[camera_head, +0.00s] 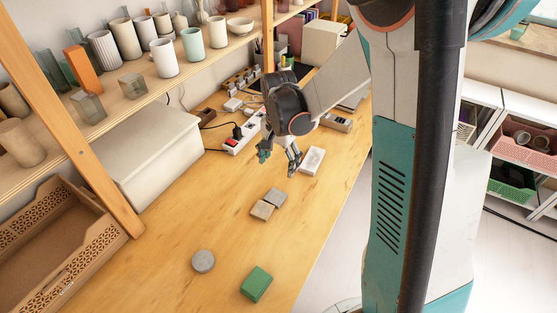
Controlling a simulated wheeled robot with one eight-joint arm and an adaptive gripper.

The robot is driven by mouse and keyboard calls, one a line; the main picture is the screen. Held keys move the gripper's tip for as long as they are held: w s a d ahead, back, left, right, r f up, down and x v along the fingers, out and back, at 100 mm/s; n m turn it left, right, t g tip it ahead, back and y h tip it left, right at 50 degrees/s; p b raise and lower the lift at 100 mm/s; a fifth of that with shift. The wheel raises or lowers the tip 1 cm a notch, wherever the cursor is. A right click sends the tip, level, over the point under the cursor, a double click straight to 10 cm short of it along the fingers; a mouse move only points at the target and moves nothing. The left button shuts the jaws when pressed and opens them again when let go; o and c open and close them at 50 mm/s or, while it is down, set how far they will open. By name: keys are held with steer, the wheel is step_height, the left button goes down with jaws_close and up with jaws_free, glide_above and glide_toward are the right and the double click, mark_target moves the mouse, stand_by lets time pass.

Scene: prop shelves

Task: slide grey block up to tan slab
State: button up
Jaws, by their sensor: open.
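The grey block (276,196) lies flat on the wooden table in the middle of the view. The tan slab (262,210) lies just in front of it, toward the lower left. Their facing edges look touching or nearly so; I cannot tell if a thin gap is left. My gripper (279,163) is open and empty, with its fingers spread and pointing down. It is above the table behind the grey block, apart from both pieces.
A white block (312,160) lies right of my gripper. A grey round disc (203,261) and a green block (256,284) lie nearer. A power strip (240,137) is behind, a wooden tray (75,240) at left. The table between disc and tray is clear.

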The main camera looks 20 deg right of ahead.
mark_target(279, 193)
step_height(279, 193, down, 14)
steer(key=b, duration=0.5)
steer(key=shift+r, duration=0.15)
steer(key=shift+c, duration=0.5)
steer(key=c, duration=1.1)
